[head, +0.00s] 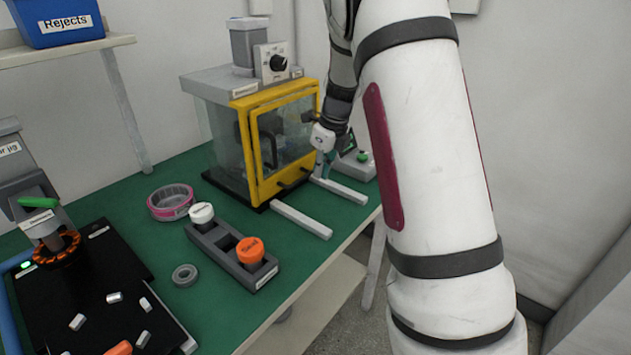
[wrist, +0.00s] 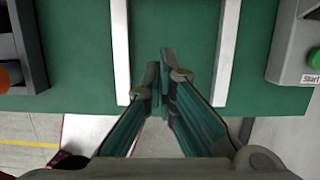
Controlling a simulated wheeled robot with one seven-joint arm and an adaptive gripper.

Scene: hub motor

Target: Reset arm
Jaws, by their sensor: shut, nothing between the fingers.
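My arm comes down from the top right of the head view, and its white links hide part of the bench's right end. My gripper (wrist: 164,80) shows in the wrist view with its two teal fingers together and nothing between them. It points down over the green bench top (wrist: 175,38), between two pale rails (wrist: 229,45). In the head view my gripper (head: 322,172) is small and partly hidden, beside the yellow-framed door (head: 282,140) of the clear chamber, close to the front rails.
A grey control box (head: 357,165) with a green button stands right of my gripper. A grey holder (head: 225,250) carries a white-capped and an orange-capped piece. A pink-rimmed ring (head: 171,202), a grey ring (head: 185,275) and a black jig board (head: 85,285) lie left. A blue Rejects bin (head: 60,22) sits on a shelf.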

